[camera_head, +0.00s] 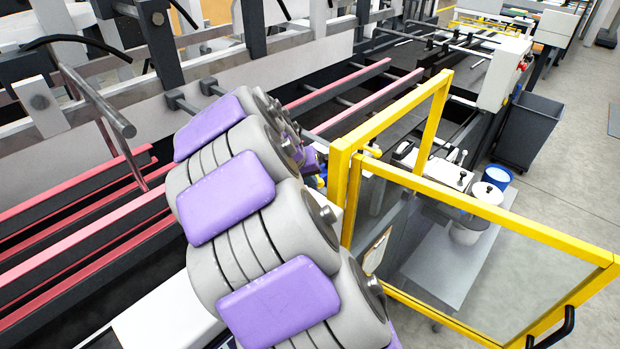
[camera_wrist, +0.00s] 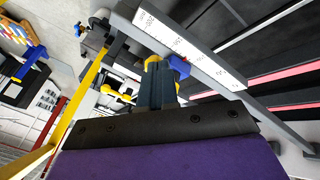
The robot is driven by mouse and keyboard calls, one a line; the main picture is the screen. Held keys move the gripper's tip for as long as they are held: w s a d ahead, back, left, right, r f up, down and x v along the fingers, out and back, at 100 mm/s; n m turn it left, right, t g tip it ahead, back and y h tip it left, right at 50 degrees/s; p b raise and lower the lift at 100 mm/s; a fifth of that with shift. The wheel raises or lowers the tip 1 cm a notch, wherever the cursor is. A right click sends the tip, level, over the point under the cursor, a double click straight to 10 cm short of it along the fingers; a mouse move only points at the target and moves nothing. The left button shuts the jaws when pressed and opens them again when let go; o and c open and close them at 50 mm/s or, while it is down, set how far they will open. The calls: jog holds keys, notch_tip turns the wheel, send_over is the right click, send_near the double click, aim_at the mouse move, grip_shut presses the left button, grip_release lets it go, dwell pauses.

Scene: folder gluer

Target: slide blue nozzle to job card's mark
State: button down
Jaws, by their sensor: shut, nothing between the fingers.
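The blue nozzle (camera_wrist: 178,66) shows in the wrist view beside a rail with a white printed scale (camera_wrist: 190,46). My gripper (camera_wrist: 157,78) is shut and empty. Its fingertips are just left of the blue nozzle in the picture; I cannot tell whether they touch it. A small yellow part (camera_wrist: 152,60) shows at the fingertips. In the head view my arm hides most of this area, with only a bit of blue showing past it. A clipboard with a pale sheet (camera_head: 377,250), perhaps the job card, hangs by the yellow guard; its writing is too small to read.
A yellow-framed clear guard (camera_head: 480,215) stands open right of my arm. Beyond it are a white pot (camera_head: 487,194), a blue-topped pot (camera_head: 496,177) and a dark bin (camera_head: 530,130). Red-edged belts (camera_head: 75,225) run along the machine at left.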

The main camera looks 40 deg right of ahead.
jog(key=p+v, duration=0.2)
jog(key=v, duration=1.5)
jog(key=shift+p, duration=0.4)
jog(key=shift+w, duration=0.1)
